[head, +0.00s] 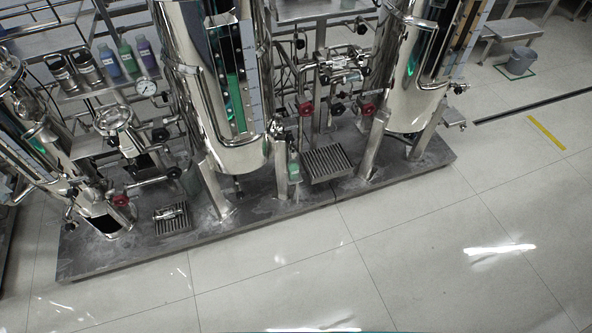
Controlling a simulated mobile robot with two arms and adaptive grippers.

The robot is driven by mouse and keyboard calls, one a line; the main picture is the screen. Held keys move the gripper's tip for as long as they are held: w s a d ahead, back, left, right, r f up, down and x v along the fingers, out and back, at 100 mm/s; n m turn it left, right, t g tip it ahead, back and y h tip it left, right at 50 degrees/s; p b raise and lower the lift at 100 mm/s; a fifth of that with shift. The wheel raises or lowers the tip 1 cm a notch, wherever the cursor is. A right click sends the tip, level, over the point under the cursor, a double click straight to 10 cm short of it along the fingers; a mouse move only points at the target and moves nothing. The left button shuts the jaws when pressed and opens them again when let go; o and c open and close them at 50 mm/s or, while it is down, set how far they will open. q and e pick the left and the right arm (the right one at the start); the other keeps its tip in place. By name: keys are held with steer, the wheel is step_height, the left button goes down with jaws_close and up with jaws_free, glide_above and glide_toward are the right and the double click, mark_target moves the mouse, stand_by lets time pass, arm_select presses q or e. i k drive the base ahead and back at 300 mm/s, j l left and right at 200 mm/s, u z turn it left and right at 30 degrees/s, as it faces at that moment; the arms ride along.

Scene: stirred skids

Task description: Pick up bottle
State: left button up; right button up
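Several bottles show in the head view, and I cannot tell which one the task means. On a metal shelf at the upper left stand a blue bottle (108,62), a green bottle (127,58) and a purple bottle (147,54), with two dark metallic containers (75,71) to their left. Another small greenish bottle (294,168) stands low on the skid, between the large steel tank (222,125) and a slatted grate. Neither of my grippers is in view.
The dark skid base (255,217) carries steel tanks, pipes and red-handled valves. A slatted grate (327,163) sits on it. A grey bucket (520,61) stands at the upper right. The tiled floor (400,260) in front is clear. The view is tilted.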

mark_target(294, 165)
steer(key=i+l+u, duration=0.1)
steer(key=l, duration=0.25)
steer(key=i+l+u, duration=0.1)
steer(key=l, duration=0.2)
steer(key=i+l+u, duration=0.1)
steer(key=l, duration=0.25)
steer(key=i+l+u, duration=0.1)
steer(key=l, duration=0.25)
